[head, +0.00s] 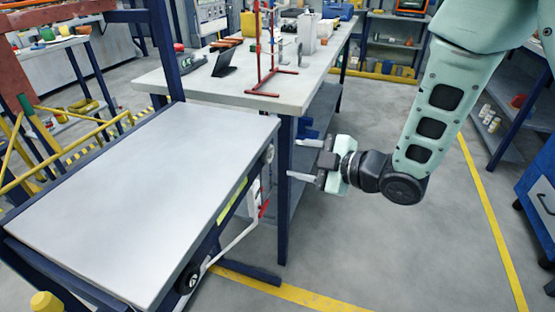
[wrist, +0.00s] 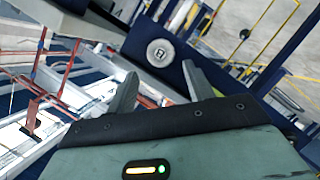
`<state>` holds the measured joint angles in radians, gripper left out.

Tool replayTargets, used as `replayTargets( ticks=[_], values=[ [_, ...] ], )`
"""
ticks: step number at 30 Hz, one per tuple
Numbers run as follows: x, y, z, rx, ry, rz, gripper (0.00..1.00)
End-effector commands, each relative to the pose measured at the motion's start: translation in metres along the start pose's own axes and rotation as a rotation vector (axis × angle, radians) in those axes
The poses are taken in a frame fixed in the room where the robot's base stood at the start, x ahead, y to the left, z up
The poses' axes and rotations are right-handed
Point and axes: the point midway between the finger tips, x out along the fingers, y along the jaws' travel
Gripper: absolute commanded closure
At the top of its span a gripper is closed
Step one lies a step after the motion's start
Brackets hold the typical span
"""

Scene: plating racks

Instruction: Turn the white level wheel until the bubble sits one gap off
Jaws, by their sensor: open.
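A pale round wheel (wrist: 160,52) with a dark mark at its centre sits on a dark blue panel in the wrist view, beyond and between my fingertips. A small pale round part (head: 269,153) at the right edge of the grey-topped table (head: 140,185) in the head view may be the same wheel, seen nearly edge-on. My gripper (head: 303,160) is open and empty to the right of that edge, apart from it. Its two fingers also show in the wrist view (wrist: 160,70). A yellow-green strip (head: 233,203) lies along the table's side. I cannot make out a bubble.
A dark round wheel (head: 189,278) is at the table's near corner. A long workbench (head: 180,83) with a red stand (head: 270,75) is behind, its dark blue leg (head: 285,190) close to my gripper. Open floor (head: 370,245) lies to the right.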

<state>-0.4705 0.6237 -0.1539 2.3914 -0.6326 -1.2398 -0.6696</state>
Motion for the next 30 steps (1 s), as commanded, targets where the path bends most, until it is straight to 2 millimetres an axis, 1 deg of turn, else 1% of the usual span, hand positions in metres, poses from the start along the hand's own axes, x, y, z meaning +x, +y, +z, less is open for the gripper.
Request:
replayTargets(
  ticks=[1,3,6,10,15,23,24,26,27,30],
  values=[
    [0.012,-0.001,-0.001,-0.001,0.003,-0.003,0.48],
    [0.025,-0.001,0.0,0.0,0.002,-0.002,0.48],
    [0.042,-0.001,-0.001,0.0,0.002,-0.001,0.48],
    [0.058,0.0,-0.001,-0.001,0.002,-0.001,0.48],
    [0.068,-0.001,0.0,0.001,0.001,0.0,0.48],
    [0.069,0.0,0.0,0.001,0.0,0.0,0.48],
    [0.069,0.0,0.0,0.001,0.0,0.0,0.53],
    [0.069,0.0,0.0,0.001,0.0,0.0,0.7],
    [0.069,0.0,0.0,0.001,0.0,0.0,0.8],
    [0.069,0.0,0.0,0.001,0.0,0.0,0.8]
  ],
)
